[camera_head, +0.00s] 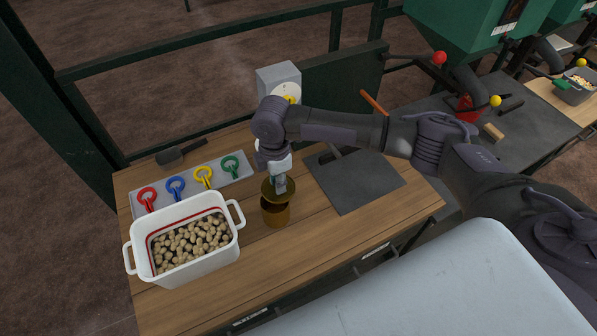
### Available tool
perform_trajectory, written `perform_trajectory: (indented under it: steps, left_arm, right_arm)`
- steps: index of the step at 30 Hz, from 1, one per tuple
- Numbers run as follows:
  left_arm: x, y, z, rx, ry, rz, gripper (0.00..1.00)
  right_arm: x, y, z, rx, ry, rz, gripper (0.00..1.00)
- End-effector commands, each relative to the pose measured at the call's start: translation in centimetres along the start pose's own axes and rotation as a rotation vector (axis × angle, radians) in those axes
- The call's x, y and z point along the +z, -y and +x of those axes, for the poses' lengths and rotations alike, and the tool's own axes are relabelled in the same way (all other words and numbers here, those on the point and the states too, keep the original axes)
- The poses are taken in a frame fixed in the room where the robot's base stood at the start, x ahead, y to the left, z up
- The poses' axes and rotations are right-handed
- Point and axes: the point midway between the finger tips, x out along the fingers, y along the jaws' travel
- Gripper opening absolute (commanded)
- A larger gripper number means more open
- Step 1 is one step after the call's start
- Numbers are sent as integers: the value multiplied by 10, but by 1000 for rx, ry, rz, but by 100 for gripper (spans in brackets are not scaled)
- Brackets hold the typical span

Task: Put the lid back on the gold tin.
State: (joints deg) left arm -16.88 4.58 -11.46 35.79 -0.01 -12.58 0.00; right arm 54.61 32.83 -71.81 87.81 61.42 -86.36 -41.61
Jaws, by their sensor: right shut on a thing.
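The gold tin (275,214) stands upright on the wooden table, right of the white tub. Its gold lid (268,190) shows just above the tin's mouth, tilted, with a dark gap between them at the front. My right gripper (281,184) comes down from above and is shut on the lid. The fingers hide part of the lid, and I cannot tell whether its back edge touches the tin. My left gripper is not in view.
A white tub (190,271) of nuts stands left of the tin. Behind it a grey rack (190,184) holds red, blue, yellow and green ring-handled scoops. A dark scoop (180,154) lies at the back. A dark plate (356,182) lies to the right.

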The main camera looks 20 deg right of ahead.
Motion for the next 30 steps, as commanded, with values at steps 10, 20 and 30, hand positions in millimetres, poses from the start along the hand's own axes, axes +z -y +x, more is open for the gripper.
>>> perform_trajectory:
  steps: [10, 20, 30]
  left_arm:
    - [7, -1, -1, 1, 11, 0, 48]
    - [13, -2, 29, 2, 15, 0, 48]
    - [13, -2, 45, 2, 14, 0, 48]
  right_arm:
    - [-8, -5, 5, 5, 9, 6, 0]
    - [-8, -5, 30, 6, 8, 5, 0]
    - [-8, -5, 56, 4, 8, 6, 0]
